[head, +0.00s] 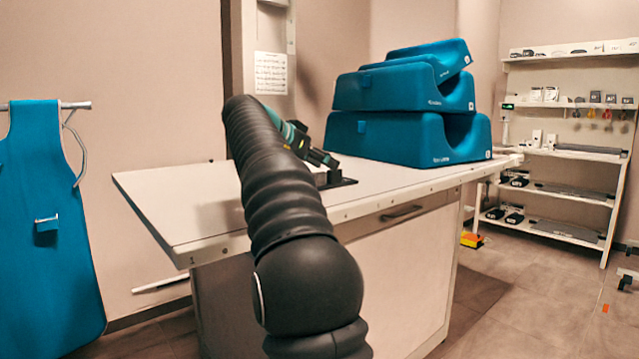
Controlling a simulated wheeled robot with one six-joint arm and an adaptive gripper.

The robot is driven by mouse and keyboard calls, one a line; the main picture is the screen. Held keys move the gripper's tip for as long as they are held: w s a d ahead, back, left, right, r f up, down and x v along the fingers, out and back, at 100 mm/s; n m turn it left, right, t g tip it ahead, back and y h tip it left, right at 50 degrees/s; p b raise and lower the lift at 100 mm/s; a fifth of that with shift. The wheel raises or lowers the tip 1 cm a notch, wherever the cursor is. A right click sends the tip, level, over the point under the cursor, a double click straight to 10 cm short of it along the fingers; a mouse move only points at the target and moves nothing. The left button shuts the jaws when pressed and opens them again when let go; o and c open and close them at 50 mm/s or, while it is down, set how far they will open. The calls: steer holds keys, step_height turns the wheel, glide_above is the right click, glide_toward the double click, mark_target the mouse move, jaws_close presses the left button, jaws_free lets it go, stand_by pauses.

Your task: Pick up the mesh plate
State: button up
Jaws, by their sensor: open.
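A flat black plate (345,182), probably the mesh plate, lies on the white table (190,207), left of the blue foam blocks. Its mesh is too small to make out, and my arm hides part of its left side. My gripper (328,166) is open above the plate's left part, reaching down from behind my black-sleeved arm. Most of the gripper is hidden by the arm, and I cannot tell whether its fingertips touch the plate.
Several blue foam blocks (405,138) are stacked at the table's back right. The table's left part is clear. A blue apron (45,230) hangs on the left wall. A white shelf unit (575,155) with small items stands at the right. A yellow object (472,240) lies on the floor.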

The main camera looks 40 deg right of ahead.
steer(key=x, duration=0.4)
steer(key=shift+w+f, duration=0.1)
steer(key=shift+f, duration=0.15)
jaws_close()
steer(key=shift+r, duration=0.1)
